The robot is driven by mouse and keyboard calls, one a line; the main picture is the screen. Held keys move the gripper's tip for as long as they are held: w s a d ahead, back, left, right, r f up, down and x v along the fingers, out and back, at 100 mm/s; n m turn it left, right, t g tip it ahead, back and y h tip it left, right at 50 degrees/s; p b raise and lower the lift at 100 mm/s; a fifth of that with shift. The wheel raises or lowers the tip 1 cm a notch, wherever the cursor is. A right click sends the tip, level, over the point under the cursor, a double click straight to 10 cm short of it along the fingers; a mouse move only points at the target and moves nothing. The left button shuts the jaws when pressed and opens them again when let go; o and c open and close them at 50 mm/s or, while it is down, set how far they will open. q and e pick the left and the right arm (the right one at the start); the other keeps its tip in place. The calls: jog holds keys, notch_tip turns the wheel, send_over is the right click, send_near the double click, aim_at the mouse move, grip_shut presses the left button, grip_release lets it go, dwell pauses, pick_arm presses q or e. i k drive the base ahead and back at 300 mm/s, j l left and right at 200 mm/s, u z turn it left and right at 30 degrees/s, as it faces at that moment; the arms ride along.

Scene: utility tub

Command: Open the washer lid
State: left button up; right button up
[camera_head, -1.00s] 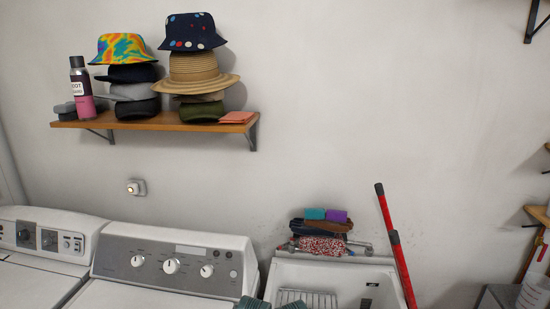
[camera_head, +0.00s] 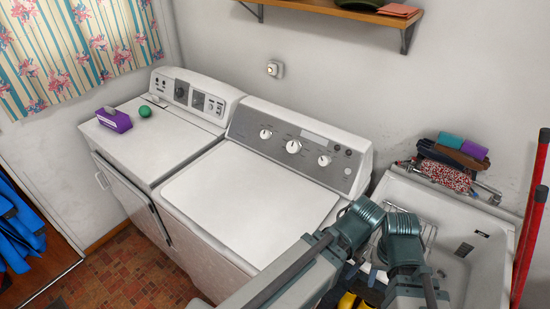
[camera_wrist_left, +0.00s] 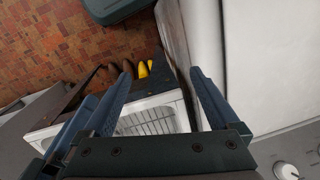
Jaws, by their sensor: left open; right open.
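The washer (camera_head: 300,145) stands in the middle of the head view, with a grey control panel along its back. Its white lid (camera_head: 245,195) lies flat and shut. The washer's white side and a panel knob (camera_wrist_left: 287,171) show at the right there. Neither gripper visibly touches the lid.
A dryer (camera_head: 165,140) with a purple box (camera_head: 114,120) and green ball (camera_head: 145,111) stands left of the washer. A white sink (camera_head: 460,245) is at the right, with red poles (camera_head: 530,230) beyond. The space above the lid's left part is clear.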

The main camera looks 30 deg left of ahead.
aim_at(257, 207)
jog(key=u, duration=1.8)
jog(key=k+j+z, duration=0.25)
jog(key=k+j, duration=0.05)
jog(key=j, duration=0.05)
